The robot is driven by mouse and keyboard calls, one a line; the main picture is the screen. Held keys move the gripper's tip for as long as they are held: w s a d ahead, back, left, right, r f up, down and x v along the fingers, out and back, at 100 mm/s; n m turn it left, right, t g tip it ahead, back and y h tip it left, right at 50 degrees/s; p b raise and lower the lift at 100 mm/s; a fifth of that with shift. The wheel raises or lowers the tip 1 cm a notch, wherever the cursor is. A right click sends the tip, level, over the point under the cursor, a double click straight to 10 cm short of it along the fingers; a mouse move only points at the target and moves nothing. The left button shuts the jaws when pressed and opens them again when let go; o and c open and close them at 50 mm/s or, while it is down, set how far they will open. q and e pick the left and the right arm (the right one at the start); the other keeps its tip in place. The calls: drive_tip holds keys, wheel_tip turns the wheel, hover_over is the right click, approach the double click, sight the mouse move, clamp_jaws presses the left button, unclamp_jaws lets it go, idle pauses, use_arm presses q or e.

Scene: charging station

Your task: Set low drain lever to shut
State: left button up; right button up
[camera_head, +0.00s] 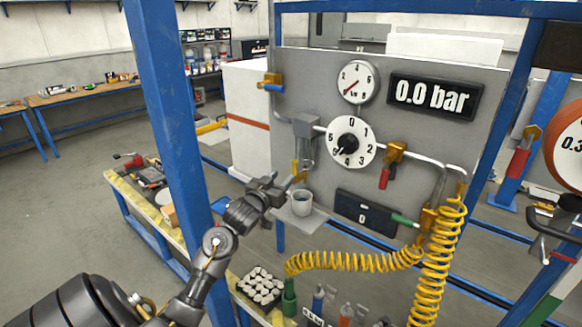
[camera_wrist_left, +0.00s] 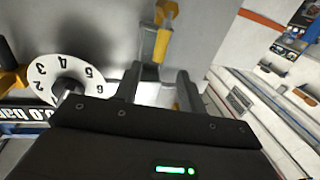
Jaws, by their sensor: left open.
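A grey filter unit (camera_head: 304,126) hangs on the panel, with a yellow drain lever (camera_head: 295,170) at its lower end, pointing roughly down. My left gripper (camera_head: 290,182) is open beside and just below the lever, above a small grey cup (camera_head: 301,202). Contact with the lever cannot be made out. In the left wrist view, which is upside down, a yellow part (camera_wrist_left: 166,13) that looks like the drain lever is beyond the open fingers (camera_wrist_left: 157,84), nothing clearly between them. The right gripper is not in view.
The cup stands on a small shelf (camera_head: 292,222). Near it are a white dial (camera_head: 365,152), a red-handled valve (camera_head: 390,163), a green-handled valve (camera_head: 408,221) and a yellow coiled hose (camera_head: 440,250). A blue post (camera_head: 165,110) stands left of my gripper.

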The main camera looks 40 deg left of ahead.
sight(293, 167)
use_arm(q)
drive_tip(key=p+x, duration=0.2)
drive_tip(key=x, duration=0.5)
drive_tip(key=shift+w, duration=0.15)
drive_tip(key=shift+c, duration=0.4)
clamp_jaws()
